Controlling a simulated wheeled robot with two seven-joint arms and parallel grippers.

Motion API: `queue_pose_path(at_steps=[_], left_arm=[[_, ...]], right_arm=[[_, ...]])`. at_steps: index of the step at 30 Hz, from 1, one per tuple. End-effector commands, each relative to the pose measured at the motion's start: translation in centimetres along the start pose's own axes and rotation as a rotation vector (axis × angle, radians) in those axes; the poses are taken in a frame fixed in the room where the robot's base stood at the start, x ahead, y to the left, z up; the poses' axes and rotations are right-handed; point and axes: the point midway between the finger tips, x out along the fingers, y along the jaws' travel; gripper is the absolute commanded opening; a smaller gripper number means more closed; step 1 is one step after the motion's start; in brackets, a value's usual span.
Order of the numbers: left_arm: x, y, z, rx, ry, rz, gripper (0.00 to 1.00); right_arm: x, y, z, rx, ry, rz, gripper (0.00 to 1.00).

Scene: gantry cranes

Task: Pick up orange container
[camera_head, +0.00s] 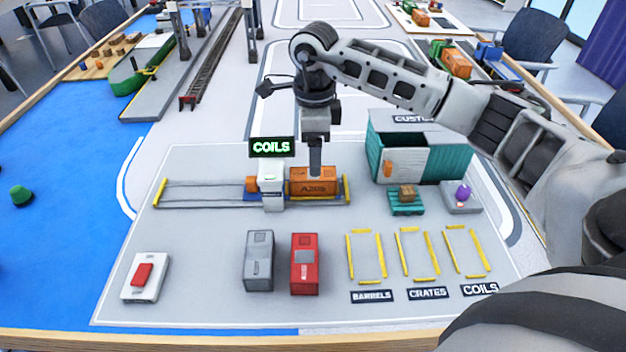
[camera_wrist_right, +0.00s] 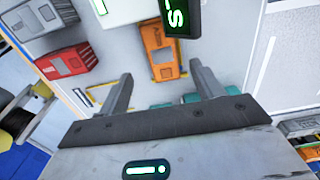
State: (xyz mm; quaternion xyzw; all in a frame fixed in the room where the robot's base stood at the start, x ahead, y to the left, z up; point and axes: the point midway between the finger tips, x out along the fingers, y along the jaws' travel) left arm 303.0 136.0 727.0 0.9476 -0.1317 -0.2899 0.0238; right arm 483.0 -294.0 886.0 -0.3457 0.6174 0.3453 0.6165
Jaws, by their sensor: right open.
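The orange container (camera_head: 314,187) sits on the rail track at its right end, right of the white scanner unit. In the right wrist view the orange container (camera_wrist_right: 160,52) lies ahead of the jaws, near the middle of the picture. My right gripper (camera_head: 315,170) points down just over the container in the head view. In the right wrist view the right gripper (camera_wrist_right: 162,88) is open, its two fingers apart with nothing between them. Whether the fingers touch the container cannot be told. My left gripper is not in view.
The white scanner (camera_head: 270,185) with the green COILS sign (camera_head: 272,147) stands close left of the container. A teal-and-white customs shed (camera_head: 415,150) stands to the right. Yellow-marked bays (camera_head: 418,255) are empty.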

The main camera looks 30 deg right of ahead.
Motion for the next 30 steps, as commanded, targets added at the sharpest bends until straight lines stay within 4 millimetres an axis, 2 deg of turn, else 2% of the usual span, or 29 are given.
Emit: queue_pose_path(at_steps=[5, 12, 21, 22, 27, 29, 30], left_arm=[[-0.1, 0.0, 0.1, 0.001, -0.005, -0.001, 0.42], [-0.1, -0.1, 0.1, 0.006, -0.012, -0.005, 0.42], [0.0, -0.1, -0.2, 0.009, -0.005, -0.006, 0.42], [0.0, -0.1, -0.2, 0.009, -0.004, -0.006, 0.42], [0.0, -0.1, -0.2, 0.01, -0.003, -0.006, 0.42], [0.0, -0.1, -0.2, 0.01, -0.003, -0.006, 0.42], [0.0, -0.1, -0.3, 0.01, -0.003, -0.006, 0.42]], right_arm=[[1.4, -0.1, 0.1, -0.001, 0.0, 0.002, 0.66], [4.8, -0.3, 0.2, -0.001, 0.0, 0.002, 0.66], [5.5, -0.4, 0.2, -0.001, -0.001, -0.001, 0.66], [5.5, -0.4, 0.2, -0.001, -0.001, 0.0, 0.64], [5.5, -0.4, 0.2, -0.001, -0.001, 0.0, 0.16], [5.5, -0.4, 0.2, -0.001, -0.001, 0.0, 0.15], [5.4, -0.4, 0.2, -0.001, -0.002, -0.001, 0.12]])
